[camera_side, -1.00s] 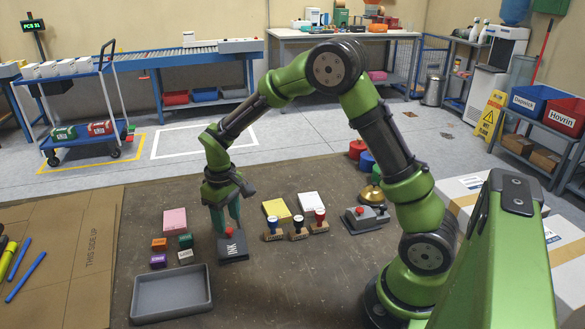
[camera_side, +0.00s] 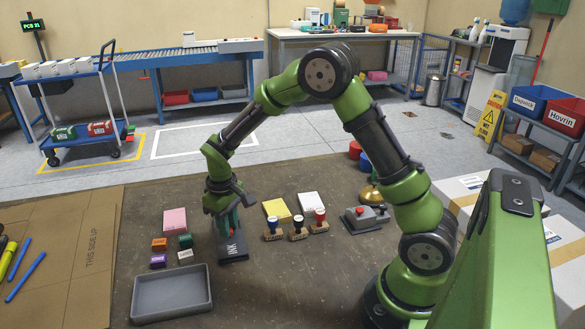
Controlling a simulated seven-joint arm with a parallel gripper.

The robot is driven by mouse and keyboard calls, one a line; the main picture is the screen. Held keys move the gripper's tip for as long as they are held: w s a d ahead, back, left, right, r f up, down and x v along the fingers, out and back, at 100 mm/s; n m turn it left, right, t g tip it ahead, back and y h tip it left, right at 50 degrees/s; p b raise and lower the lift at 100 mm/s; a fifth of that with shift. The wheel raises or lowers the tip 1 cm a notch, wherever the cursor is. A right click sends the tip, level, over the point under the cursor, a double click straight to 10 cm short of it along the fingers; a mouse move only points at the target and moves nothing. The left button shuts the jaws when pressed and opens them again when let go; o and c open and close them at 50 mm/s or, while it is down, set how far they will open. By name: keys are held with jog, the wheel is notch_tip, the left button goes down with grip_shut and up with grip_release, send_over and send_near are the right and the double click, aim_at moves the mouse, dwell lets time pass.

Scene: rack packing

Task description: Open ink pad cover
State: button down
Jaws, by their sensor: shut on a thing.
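The dark ink pad (camera_side: 233,251), with "INK" in white on its cover, sits on the brown work surface left of the middle. My gripper (camera_side: 229,226) points down at it, its green fingers shut on the cover's red knob. The fingers mostly hide the knob. The cover appears down on the pad; I cannot tell whether a small gap has opened.
A grey tray (camera_side: 138,296) lies in front, with small coloured blocks (camera_side: 158,260) and a pink pad (camera_side: 175,221) left of the ink pad. Several stamps (camera_side: 298,230) and a yellow pad (camera_side: 277,209) stand to the right. Bare surface lies between the ink pad and the stamps.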

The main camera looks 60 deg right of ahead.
jog(key=w+d, duration=0.5)
jog(key=shift+w, duration=0.1)
dwell(0.3)
jog(key=c, duration=1)
grip_release()
notch_tip(320, 180, up, 17)
